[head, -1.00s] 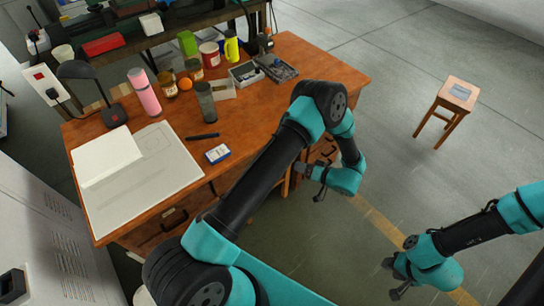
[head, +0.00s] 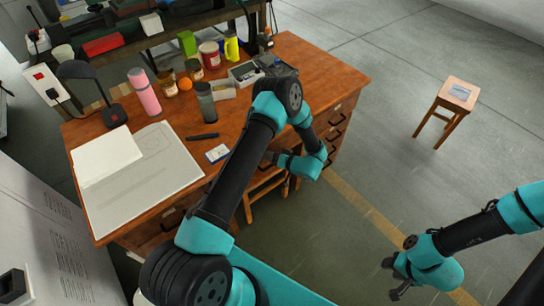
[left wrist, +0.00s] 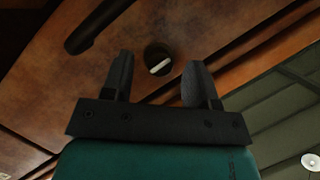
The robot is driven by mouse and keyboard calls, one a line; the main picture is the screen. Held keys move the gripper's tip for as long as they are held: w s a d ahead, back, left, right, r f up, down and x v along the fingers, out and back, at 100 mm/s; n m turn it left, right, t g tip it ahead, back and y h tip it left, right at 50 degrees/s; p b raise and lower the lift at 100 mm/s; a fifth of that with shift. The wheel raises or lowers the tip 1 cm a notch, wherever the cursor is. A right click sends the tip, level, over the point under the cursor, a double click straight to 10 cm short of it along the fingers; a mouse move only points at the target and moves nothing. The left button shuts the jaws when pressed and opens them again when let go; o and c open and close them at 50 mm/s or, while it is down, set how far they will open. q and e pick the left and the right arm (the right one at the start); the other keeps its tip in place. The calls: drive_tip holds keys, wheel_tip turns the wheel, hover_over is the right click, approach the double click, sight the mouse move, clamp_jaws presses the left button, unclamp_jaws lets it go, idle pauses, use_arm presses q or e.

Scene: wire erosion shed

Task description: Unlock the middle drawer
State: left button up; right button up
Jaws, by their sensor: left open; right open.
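In the left wrist view a brown wooden drawer front (left wrist: 45,85) fills much of the picture. It carries a dark round lock (left wrist: 153,51) with a short pale bar at its centre, and a dark handle (left wrist: 98,25) to the lock's left. My left gripper (left wrist: 160,75) is open and empty, and the lock appears between and just beyond its fingertips. Contact does not show. In the head view my left gripper (head: 268,157) is at the desk's front edge, and I cannot tell which drawer it faces. My right gripper (head: 396,284) is open and empty over the floor.
The wooden desk (head: 310,75) holds a pink bottle (head: 145,92), paper sheets (head: 140,185), jars and a small blue-white box (head: 217,153). A wooden seat (head: 262,183) stands under the desk near my left arm. A small stool (head: 450,100) stands right; the floor between is clear.

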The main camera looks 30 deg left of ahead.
use_arm(q)
drive_tip(key=shift+a, duration=0.15)
drive_tip(key=c, duration=0.9)
